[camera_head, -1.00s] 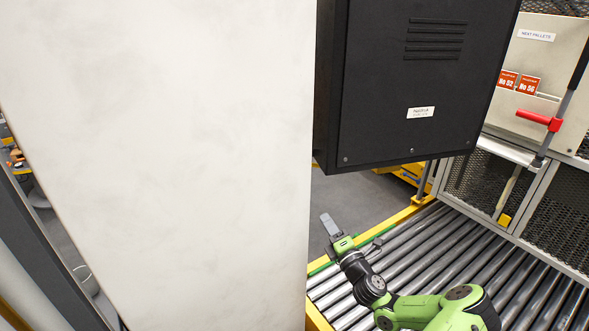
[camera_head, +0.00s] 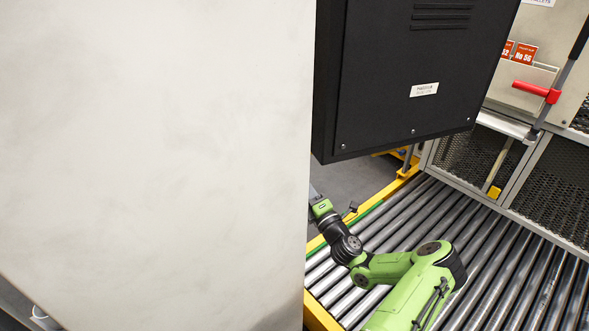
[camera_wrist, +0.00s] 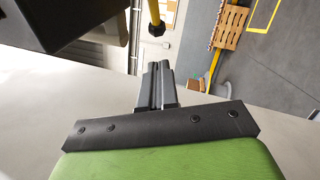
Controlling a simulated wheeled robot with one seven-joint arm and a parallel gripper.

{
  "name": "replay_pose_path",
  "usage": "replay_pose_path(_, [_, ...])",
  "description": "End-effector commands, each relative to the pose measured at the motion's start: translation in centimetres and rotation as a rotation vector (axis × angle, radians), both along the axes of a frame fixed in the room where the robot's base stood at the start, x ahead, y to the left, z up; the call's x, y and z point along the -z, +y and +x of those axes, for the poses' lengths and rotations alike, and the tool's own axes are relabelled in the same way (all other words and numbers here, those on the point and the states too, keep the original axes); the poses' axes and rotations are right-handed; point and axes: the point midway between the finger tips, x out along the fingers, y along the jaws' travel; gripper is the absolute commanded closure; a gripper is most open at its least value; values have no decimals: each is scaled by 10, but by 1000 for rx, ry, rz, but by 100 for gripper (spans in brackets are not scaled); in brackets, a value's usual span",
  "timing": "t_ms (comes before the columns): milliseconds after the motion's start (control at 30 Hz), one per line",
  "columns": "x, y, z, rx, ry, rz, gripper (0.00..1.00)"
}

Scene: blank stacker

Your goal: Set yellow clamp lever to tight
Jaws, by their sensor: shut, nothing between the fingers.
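In the wrist view my gripper (camera_wrist: 158,68) is shut and empty, its two fingers side by side. A yellow rod with a dark end (camera_wrist: 155,16) hangs just beyond the fingertips, apart from them; I cannot tell whether it is the yellow clamp lever. In the head view my gripper (camera_head: 314,193) is partly hidden at the edge of the pale panel, and no clamp lever can be made out for certain. A red-handled lever (camera_head: 537,91) shows at the upper right, with a small yellow piece (camera_head: 494,192) below it.
A large pale panel (camera_head: 150,150) blocks the left half of the head view. A black cabinet (camera_head: 405,80) overhangs the roller conveyor (camera_head: 500,270). Mesh guarding (camera_head: 475,155) stands at the right. A wooden pallet (camera_wrist: 230,25) lies on the floor in the wrist view.

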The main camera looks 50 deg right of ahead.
Motion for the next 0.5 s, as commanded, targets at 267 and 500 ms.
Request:
replay_pose_path(267, [-14,-14,50,-2,-1,-6,100])
replay_pose_path(500, [-24,-25,83,-1,-1,-4,100])
